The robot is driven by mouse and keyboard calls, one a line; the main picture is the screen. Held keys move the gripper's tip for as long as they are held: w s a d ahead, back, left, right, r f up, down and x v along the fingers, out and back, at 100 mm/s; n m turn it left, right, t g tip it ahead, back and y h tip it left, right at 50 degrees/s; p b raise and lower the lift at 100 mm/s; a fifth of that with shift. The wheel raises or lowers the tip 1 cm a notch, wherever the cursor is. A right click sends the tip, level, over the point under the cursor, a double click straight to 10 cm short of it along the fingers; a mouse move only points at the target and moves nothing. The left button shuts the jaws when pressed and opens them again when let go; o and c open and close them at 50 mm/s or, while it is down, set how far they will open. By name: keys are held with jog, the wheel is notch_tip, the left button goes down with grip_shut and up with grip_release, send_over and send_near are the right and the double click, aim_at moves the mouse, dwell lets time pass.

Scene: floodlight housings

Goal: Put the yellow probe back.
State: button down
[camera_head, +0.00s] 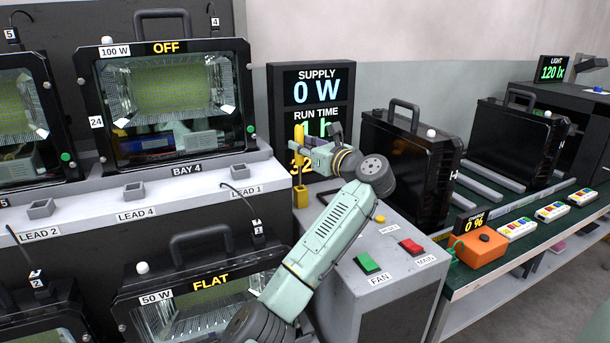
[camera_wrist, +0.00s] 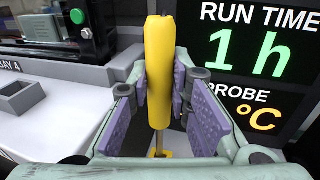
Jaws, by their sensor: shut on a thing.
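The yellow probe (camera_wrist: 158,70) stands about upright between the purple pads of my gripper (camera_wrist: 161,100) in the wrist view. My gripper is shut on its thick handle. A thin shaft shows below the handle, and a small yellow piece (camera_wrist: 160,154) lies under it. In the head view the probe (camera_head: 298,135) shows at the tip of my gripper (camera_head: 309,151), in front of the display panel. A yellow holder (camera_head: 300,197) stands below it on the grey console's back corner. I cannot tell whether the shaft tip touches or enters the holder.
The display panel (camera_head: 318,86) stands close behind the probe. The grey console (camera_head: 385,262) has a green FAN switch (camera_head: 367,263) and a red MAIN switch (camera_head: 411,246). The bay shelf (camera_head: 135,196) lies to the left, black housings (camera_head: 407,165) to the right.

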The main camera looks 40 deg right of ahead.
jog(key=shift+f+p, duration=0.45)
jog(key=shift+f, duration=2.55)
jog(key=c, duration=1.5)
grip_release()
jog(key=shift+s, duration=0.1)
jog(key=p, duration=0.5)
send_near(302, 166)
jog(key=shift+s+d, duration=0.1)
jog(key=shift+s, duration=0.85)
